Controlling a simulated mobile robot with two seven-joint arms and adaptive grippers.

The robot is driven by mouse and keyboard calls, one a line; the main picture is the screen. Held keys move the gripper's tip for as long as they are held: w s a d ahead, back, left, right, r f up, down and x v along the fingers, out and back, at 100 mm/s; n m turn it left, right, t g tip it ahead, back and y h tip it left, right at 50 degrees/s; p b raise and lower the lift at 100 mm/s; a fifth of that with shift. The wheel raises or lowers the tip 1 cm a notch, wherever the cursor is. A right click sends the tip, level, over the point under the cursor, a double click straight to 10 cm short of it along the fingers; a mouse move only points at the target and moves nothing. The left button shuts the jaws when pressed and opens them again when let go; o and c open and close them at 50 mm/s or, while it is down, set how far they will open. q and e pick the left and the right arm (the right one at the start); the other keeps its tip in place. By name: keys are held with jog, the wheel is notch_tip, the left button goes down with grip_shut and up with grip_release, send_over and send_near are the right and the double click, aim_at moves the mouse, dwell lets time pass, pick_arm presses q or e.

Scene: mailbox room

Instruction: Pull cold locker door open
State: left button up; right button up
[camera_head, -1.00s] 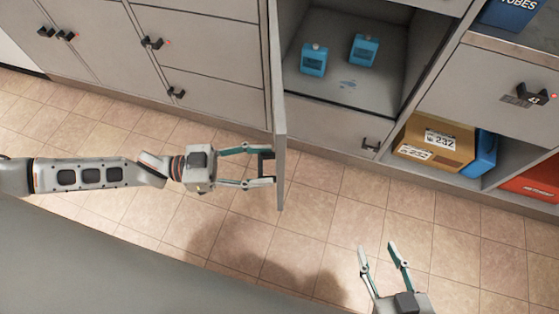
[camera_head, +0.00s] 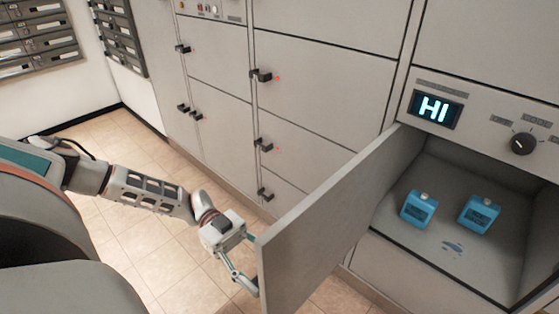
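The cold locker door (camera_head: 322,232) is a grey panel swung well out from its compartment, under a lit "HI" display (camera_head: 435,109). The open compartment (camera_head: 450,262) holds two blue boxes, one on the left (camera_head: 418,209) and one on the right (camera_head: 480,214), standing on its floor. My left gripper (camera_head: 252,266) is at the outer face of the door, by its free edge. Its fingers are spread apart, and the door hides their tips and the handle, so I cannot tell whether it grips. My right gripper is out of view.
A dark knob (camera_head: 523,144) is right of the display. Closed grey lockers with dark handles (camera_head: 262,76) fill the wall behind the door. Grey mailboxes (camera_head: 38,45) hang at the far left. The tiled floor (camera_head: 135,205) is clear left of the door.

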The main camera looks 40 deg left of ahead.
pick_arm(q)
jog(key=shift+a+f, duration=0.2)
jog(key=shift+a, duration=0.05)
jog(key=shift+a+r, duration=0.1)
jog(key=o, duration=1.6)
jog(key=shift+c, duration=0.2)
jog(key=shift+o, duration=0.4)
jog(key=a, duration=1.2)
jog(key=shift+r, duration=0.1)
